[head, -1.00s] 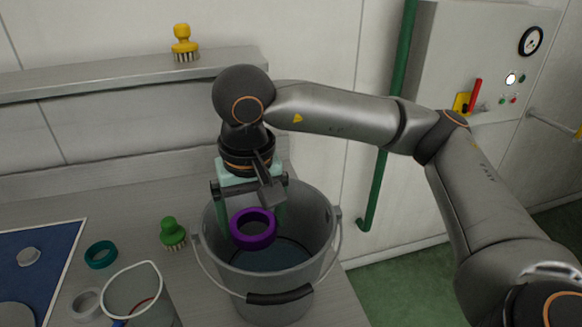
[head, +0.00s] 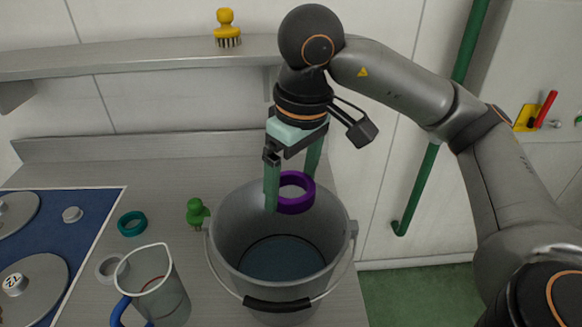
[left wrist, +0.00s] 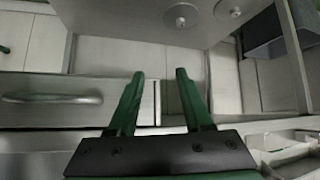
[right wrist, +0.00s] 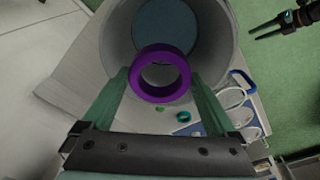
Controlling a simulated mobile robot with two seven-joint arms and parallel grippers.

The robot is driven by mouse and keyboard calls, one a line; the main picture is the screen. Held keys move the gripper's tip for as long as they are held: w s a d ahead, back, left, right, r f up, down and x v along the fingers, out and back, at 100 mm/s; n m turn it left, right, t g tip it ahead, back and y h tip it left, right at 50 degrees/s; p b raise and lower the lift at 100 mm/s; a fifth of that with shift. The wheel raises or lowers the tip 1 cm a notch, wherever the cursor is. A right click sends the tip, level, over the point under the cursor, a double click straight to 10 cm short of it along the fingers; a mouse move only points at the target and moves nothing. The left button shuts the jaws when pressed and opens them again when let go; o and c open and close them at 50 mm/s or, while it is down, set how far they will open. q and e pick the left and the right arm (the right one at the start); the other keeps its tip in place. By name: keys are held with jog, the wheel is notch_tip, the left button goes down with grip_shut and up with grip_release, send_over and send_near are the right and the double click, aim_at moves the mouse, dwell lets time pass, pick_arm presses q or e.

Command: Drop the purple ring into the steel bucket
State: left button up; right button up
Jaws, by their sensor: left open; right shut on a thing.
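The purple ring (head: 294,205) is held between the green fingers of my right gripper (head: 293,185), which is shut on it. In the head view it overlaps the back rim of the grey steel bucket (head: 228,233); its exact height over the rim is hard to tell. In the right wrist view the ring (right wrist: 143,89) sits between the fingertips, and the bucket's mouth (right wrist: 210,45) lies beyond it, towards the top. My left gripper (left wrist: 160,90) is open and empty, away from the bucket, in front of a drawer.
Left of the bucket stand a green-handled brush (head: 197,212), a teal ring (head: 131,223), a pale ring (head: 110,267) and a jug (head: 170,290) with a blue handle. A yellow brush (head: 227,28) is on the shelf (head: 150,60). The bucket's handle (head: 277,305) hangs in front.

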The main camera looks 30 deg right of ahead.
jog(key=shift+f+b, duration=1.9)
jog(key=shift+f, duration=1.1)
jog(key=o, duration=1.2)
jog(key=shift+c, duration=0.2)
notch_tip(320, 180, up, 13)
jog(key=p, duration=0.3)
send_over(292, 209)
jog(key=w+d, duration=0.2)
jog(key=shift+s+d+f, duration=0.2)
jog(key=shift+s, duration=0.05)
